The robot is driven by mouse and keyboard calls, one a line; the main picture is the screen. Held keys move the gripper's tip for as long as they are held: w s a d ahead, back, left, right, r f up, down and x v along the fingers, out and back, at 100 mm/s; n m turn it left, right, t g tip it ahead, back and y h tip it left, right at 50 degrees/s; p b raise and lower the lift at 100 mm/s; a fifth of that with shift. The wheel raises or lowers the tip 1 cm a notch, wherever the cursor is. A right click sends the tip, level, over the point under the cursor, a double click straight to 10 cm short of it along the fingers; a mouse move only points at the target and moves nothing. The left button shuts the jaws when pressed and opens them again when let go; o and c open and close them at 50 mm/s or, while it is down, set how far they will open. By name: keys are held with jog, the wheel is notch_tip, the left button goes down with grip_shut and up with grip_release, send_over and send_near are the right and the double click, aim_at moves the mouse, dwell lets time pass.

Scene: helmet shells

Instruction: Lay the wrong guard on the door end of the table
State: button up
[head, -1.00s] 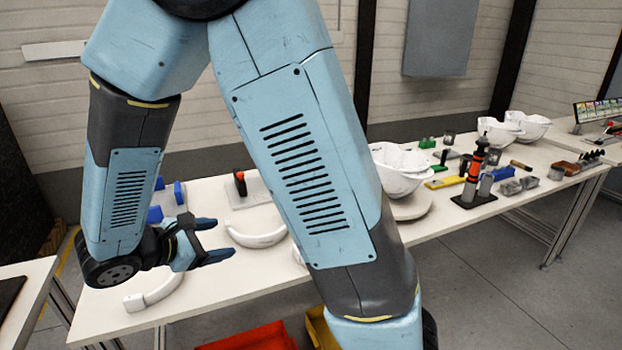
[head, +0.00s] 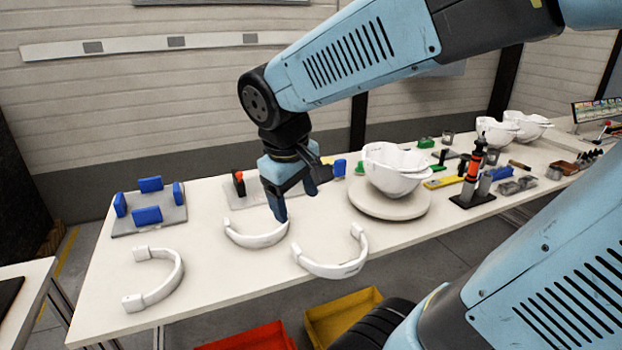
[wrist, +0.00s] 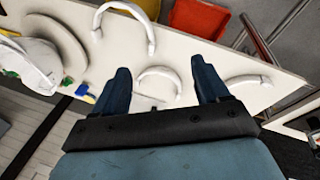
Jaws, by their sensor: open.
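Three white curved guards lie on the table (head: 100,315). The left guard (head: 172,283) opens to the left, and the middle guard (head: 255,240) and right guard (head: 330,270) lie to its right. I cannot tell which is the wrong one. My gripper (head: 296,204) is open and empty, pointing down at the middle guard, with one fingertip overlapping its right end in the head view. In the wrist view the middle guard (wrist: 160,72) shows between the fingers (wrist: 161,82), apart from both. The left guard (wrist: 248,79) and right guard (wrist: 128,10) also show there. No door is in view.
A grey fixture with blue blocks (head: 150,219) stands at the back left. A white helmet shell (head: 395,172) sits on a round stand (head: 385,207). Tools crowd the right part. Red (head: 250,338) and yellow bins (head: 340,312) stand below the front edge. The front left is mostly clear.

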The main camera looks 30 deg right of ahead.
jog(key=s+d+r+m+t+y, duration=0.1)
jog(key=s+r+m+t+y, duration=0.1)
jog(key=s+r+m+t, duration=0.1)
jog(key=shift+s+d+r+m, duration=0.25)
jog(key=shift+r+m, duration=0.25)
jog(key=shift+r, duration=0.4)
